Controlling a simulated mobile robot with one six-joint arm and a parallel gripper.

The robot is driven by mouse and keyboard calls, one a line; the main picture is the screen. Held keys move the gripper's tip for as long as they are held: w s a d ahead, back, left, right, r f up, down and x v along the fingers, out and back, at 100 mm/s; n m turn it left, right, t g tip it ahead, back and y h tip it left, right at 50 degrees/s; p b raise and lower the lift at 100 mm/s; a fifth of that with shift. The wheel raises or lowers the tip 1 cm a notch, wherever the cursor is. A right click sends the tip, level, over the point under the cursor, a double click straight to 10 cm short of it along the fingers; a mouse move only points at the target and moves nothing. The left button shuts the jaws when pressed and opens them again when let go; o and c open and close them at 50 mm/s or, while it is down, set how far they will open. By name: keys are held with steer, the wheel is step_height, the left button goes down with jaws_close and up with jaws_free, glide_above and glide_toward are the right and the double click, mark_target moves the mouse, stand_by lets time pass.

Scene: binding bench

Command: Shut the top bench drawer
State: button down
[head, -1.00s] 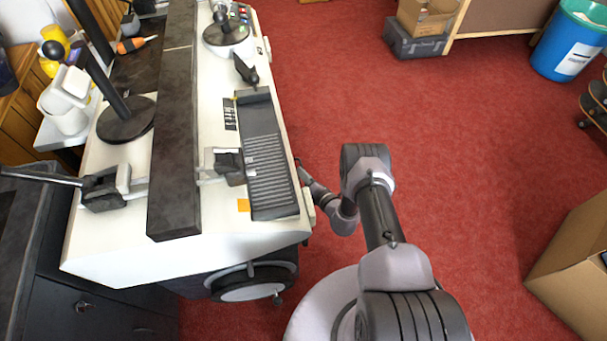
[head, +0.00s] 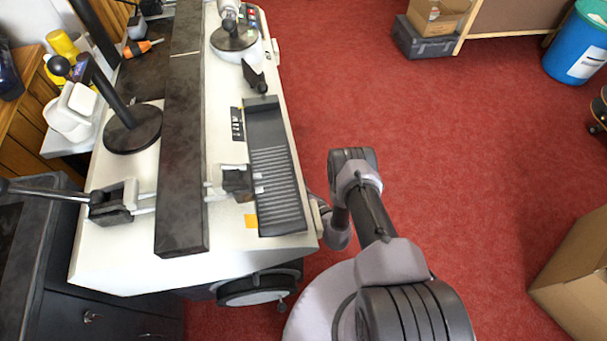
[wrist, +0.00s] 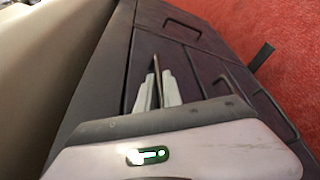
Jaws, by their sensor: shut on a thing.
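In the wrist view my gripper (wrist: 158,92) is shut, with its pale fingers around a thin dark bar that looks like a drawer handle (wrist: 156,66). Behind it is a dark drawer front (wrist: 143,62) on the bench. Whether this drawer stands out from the bench, and how far, I cannot tell. Other dark drawer fronts with bar handles (wrist: 182,29) lie to the right. In the head view my gripper is hidden behind the white machine, and dark drawers (head: 60,310) show at the lower left.
The white machine (head: 130,255) with a long dark beam (head: 183,150) stands between the head camera and the gripper. Clamp levers stick out on its left. A cardboard box (head: 580,265) stands at the right. Red carpet (head: 440,150) is open in the middle.

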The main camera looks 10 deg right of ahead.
steer(key=shift+a, duration=0.15)
steer(key=c, duration=1.8)
jaws_free()
steer(key=shift+a, duration=0.1)
steer(key=p+v, duration=0.6)
steer(key=v, duration=1.1)
steer(key=shift+s+d+p, duration=0.2)
steer(key=shift+p, duration=0.15)
